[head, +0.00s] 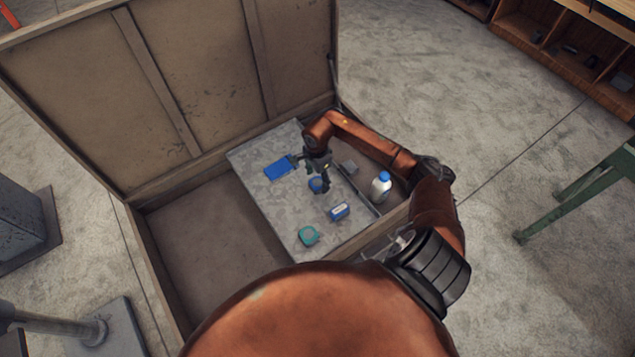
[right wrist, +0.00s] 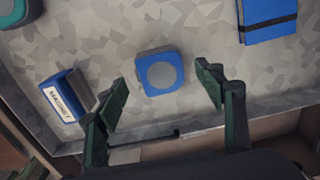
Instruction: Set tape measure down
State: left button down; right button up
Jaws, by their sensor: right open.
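A blue tape measure (right wrist: 160,72) with a round grey face lies flat on the grey speckled panel (head: 262,200) inside the open crate. It also shows in the head view (head: 316,185), partly covered by my right gripper (head: 322,178). In the right wrist view my right gripper (right wrist: 165,92) is open, with one green-padded finger on each side of the tape measure's lower edge and gaps between. A teal rounded case (head: 308,236) with a grey face, similar in shape, lies nearer the panel's front edge. My left gripper is not in view.
A blue notebook (head: 279,168) with a dark band, a blue-and-white magnet box (head: 340,211) and a small grey block (head: 348,167) are nearby. A white bottle (head: 381,188) with a blue cap stands right of the panel. The crate's left part is empty.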

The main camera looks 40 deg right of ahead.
aim_at(317, 183)
notch_tip(317, 183, up, 9)
jog(key=shift+r, duration=0.15)
dwell(0.4)
